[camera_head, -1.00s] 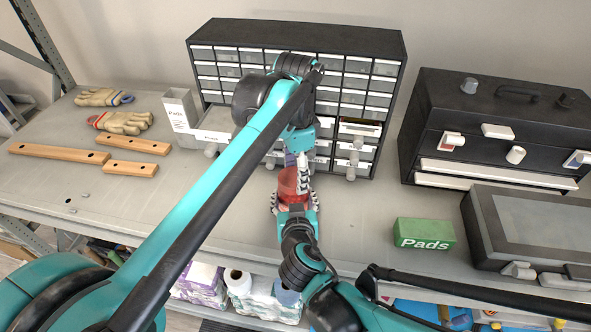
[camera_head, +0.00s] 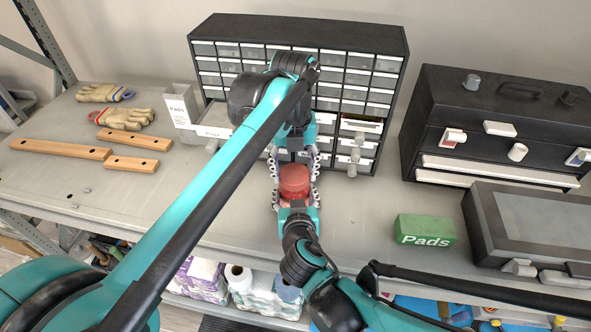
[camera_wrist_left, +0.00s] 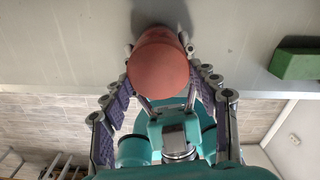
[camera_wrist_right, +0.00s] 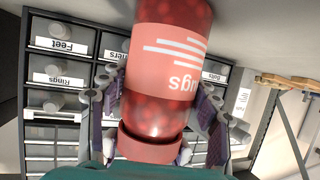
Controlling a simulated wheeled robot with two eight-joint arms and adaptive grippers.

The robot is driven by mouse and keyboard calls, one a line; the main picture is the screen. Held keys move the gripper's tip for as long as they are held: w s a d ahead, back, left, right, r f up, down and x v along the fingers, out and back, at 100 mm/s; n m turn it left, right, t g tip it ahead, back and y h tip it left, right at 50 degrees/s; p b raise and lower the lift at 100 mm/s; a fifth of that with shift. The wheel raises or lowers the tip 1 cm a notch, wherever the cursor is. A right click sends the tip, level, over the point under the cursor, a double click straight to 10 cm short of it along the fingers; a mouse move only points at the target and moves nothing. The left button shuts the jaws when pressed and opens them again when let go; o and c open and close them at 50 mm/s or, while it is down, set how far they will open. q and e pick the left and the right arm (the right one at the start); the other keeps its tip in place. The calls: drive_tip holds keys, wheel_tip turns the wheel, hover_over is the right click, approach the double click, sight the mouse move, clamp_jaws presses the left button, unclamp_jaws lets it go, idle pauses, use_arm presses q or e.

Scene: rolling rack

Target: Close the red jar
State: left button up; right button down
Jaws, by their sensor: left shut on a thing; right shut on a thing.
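The red jar (camera_wrist_right: 175,50) stands upright on the bench, with a pink label and red contents. It appears upside down in the right wrist view. Its red lid (camera_wrist_left: 158,72) sits at its mouth and shows in the head view (camera_head: 294,172); I cannot tell how tight it is. My left gripper (camera_head: 294,160) reaches in from behind, its fingers on both sides of the lid, shut on it. My right gripper (camera_head: 296,195) comes from the front, its fingers on both sides of the jar, shut on its body. The finger contacts are partly hidden.
A black drawer cabinet (camera_head: 230,30) stands close behind the jar, some drawers pulled out. A green Pads box (camera_head: 425,229) and a grey case (camera_head: 480,230) are to the right. Wooden bars (camera_head: 60,149) and gloves (camera_head: 125,119) lie left.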

use_arm(q)
drive_tip(key=o, duration=0.9)
drive_tip(key=shift+r, duration=0.15)
wheel_tip(320, 180, up, 12)
use_arm(e)
drive_tip(key=shift+c, duration=1.6)
unclamp_jaws()
drive_tip(key=v, duration=1.2)
